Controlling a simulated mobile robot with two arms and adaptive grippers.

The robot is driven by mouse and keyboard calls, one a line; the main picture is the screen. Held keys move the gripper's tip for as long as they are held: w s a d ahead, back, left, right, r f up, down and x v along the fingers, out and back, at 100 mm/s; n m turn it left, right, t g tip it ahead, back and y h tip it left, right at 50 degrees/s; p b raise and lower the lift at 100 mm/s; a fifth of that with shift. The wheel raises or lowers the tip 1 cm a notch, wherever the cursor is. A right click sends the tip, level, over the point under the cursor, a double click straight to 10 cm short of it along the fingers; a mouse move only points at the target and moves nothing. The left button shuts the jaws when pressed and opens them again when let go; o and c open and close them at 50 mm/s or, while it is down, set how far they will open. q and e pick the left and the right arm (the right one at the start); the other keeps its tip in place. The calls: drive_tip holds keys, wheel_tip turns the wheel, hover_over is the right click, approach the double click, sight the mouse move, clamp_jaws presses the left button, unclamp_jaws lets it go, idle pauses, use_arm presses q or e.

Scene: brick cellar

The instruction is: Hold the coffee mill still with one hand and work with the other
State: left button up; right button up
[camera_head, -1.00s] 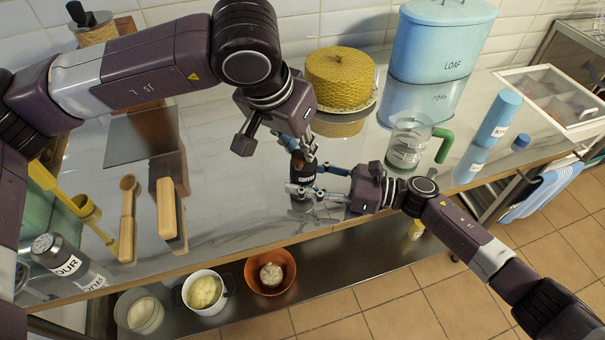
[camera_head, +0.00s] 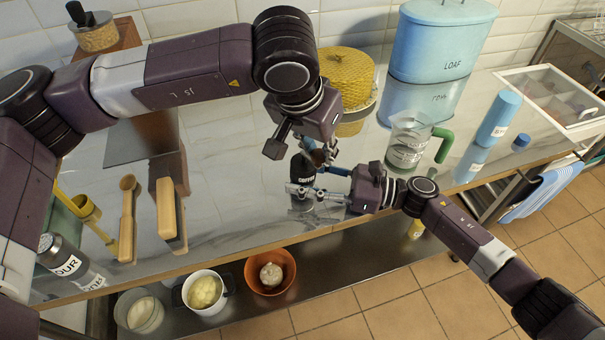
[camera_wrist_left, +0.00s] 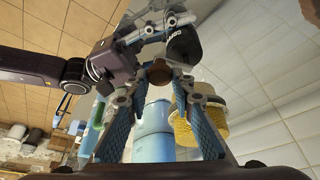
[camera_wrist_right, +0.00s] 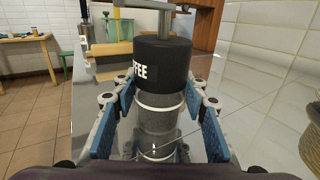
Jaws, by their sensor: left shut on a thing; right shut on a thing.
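The coffee mill (camera_head: 300,169) stands upright on the shiny counter (camera_head: 235,190). It has a black upper body with a white COFFEE label and, in the right wrist view, a clear lower part (camera_wrist_right: 160,122). My right gripper (camera_head: 312,188) is shut around the mill from the right, one finger on each side. My left gripper (camera_head: 321,157) is above it, at the crank, shut on the brown crank knob (camera_wrist_left: 158,72). The metal crank arm (camera_wrist_right: 145,4) shows at the top edge of the right wrist view. My left fingers hide most of the crank in the head view.
A yellow ribbed container (camera_head: 350,80) and a blue LOAF bin (camera_head: 440,45) stand behind. A green-handled glass jug (camera_head: 408,140) is right of the mill. Wooden utensils (camera_head: 166,208) lie left. Bowls (camera_head: 270,272) sit on the lower shelf, below the counter's front edge.

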use_arm(q)
drive_tip(key=shift+w+a+f, duration=0.1)
drive_tip(key=shift+a+f, duration=0.05)
drive_tip(key=shift+a, duration=0.05)
drive_tip(key=shift+w+d+r, duration=0.15)
drive_tip(key=shift+w+d, duration=0.05)
drive_tip(key=shift+w, duration=0.25)
drive_tip(key=shift+w+d+r, duration=0.15)
drive_tip(key=shift+w, duration=0.3)
drive_tip(key=shift+w+r, duration=0.35)
drive_tip(key=shift+w, duration=0.55)
drive_tip(key=shift+a, duration=0.1)
drive_tip(key=shift+w+a+r, duration=0.25)
drive_tip(key=shift+w+a, duration=0.3)
drive_tip(key=shift+w, duration=0.2)
